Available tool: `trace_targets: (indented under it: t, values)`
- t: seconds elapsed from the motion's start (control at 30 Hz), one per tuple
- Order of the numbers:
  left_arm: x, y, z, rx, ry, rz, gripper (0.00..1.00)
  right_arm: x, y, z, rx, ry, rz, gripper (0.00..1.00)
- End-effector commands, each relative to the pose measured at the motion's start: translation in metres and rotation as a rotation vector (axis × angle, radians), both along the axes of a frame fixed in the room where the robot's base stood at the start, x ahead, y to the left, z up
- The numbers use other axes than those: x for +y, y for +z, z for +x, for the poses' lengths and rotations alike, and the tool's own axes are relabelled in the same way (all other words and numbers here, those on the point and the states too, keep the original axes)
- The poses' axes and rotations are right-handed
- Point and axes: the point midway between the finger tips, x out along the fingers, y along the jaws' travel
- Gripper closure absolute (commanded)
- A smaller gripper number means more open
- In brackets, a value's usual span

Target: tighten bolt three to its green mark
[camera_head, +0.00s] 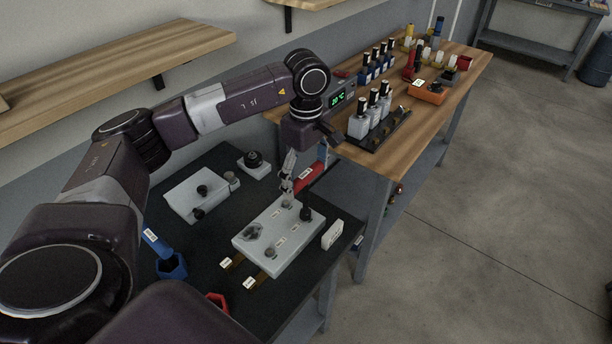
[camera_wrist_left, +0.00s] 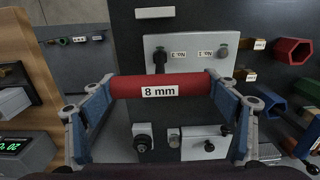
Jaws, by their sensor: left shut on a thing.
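My left gripper (camera_head: 290,184) is shut on a red-handled tool (camera_head: 311,178) above the back edge of the grey bolt plate (camera_head: 262,252). In the left wrist view the red handle (camera_wrist_left: 130,87), labelled 8 mm, lies across between the two fingers. The plate carries several bolts, among them a dark one (camera_head: 306,213) and grey ones (camera_head: 271,253). Small labels lie beside them, too small to read for certain, so I cannot tell which is bolt three. No green mark is clear. The tool's working end is not clearly visible. My right gripper is not in view.
A second grey plate with dark knobs (camera_head: 182,203) lies to the left on the black bench mat. A blue hexagonal holder (camera_head: 172,266) and a red hexagonal holder (camera_wrist_left: 293,51) stand nearby. A wooden bench with bottles (camera_head: 375,112) and a green display (camera_head: 338,98) is behind.

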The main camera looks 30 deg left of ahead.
Motion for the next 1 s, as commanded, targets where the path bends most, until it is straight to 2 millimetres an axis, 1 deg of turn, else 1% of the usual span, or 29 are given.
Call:
trace_targets:
  t: [0.27, 0.37, 1.0]
  values:
    - [0.0000, 0.0006, 0.0003, -0.001, -0.001, 0.000, 0.63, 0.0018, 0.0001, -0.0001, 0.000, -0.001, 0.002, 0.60]
    - [0.0000, 0.0006, 0.0002, -0.001, -0.038, 0.000, 0.63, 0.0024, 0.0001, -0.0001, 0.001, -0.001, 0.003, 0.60]
    - [0.0004, 0.0007, -0.0007, -0.001, -0.760, 0.000, 0.63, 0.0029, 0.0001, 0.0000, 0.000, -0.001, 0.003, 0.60]
